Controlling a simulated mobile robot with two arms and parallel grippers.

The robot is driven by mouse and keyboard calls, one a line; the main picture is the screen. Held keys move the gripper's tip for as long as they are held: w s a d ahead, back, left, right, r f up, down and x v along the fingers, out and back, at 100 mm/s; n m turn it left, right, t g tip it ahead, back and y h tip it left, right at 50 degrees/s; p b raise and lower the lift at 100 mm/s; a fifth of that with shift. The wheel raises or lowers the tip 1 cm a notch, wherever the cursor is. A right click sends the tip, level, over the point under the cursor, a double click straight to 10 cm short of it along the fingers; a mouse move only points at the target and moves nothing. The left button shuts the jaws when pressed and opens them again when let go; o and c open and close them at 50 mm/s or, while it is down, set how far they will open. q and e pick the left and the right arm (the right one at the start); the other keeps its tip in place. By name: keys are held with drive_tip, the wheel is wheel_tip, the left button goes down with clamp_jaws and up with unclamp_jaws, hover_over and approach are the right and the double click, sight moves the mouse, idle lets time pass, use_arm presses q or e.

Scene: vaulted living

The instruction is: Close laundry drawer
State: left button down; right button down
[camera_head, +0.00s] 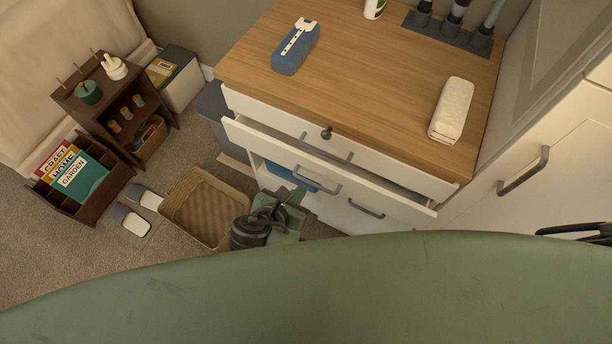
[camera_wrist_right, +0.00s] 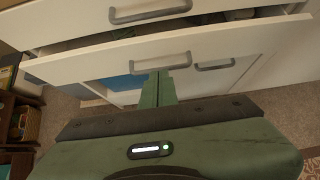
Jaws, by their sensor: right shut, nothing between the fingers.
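The white laundry drawer (camera_head: 255,139) is partly pulled out of the cabinet below the top drawer front, with a dark gap above it. Its front also shows in the right wrist view (camera_wrist_right: 100,66), with a grey bar handle (camera_wrist_right: 160,62) in the middle. My right gripper (camera_head: 297,195) is shut and empty, low in front of the cabinet. In the right wrist view its green fingers (camera_wrist_right: 158,88) are together, with their tips appearing just below the drawer handle; I cannot tell whether they touch the front. My left gripper is not in view.
The wooden countertop (camera_head: 370,75) holds a blue box (camera_head: 297,48) and a rolled white towel (camera_head: 452,110). A wicker basket (camera_head: 205,207) sits on the carpet left of my right gripper. Slippers (camera_head: 130,219) and a dark wood shelf (camera_head: 112,105) are farther left.

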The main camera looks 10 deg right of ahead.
drive_tip(key=shift+w+d+r+x, duration=0.2)
drive_tip(key=shift+w+r+x, duration=0.1)
drive_tip(key=shift+x, duration=1.7)
drive_tip(key=shift+w+d+r+x, duration=0.2)
drive_tip(key=shift+r+x, duration=0.15)
drive_tip(key=shift+x, duration=1.7)
drive_tip(key=shift+w+d+r+x, duration=0.2)
drive_tip(key=shift+r+x, duration=0.1)
drive_tip(key=shift+x, duration=1.7)
drive_tip(key=shift+p, duration=0.3)
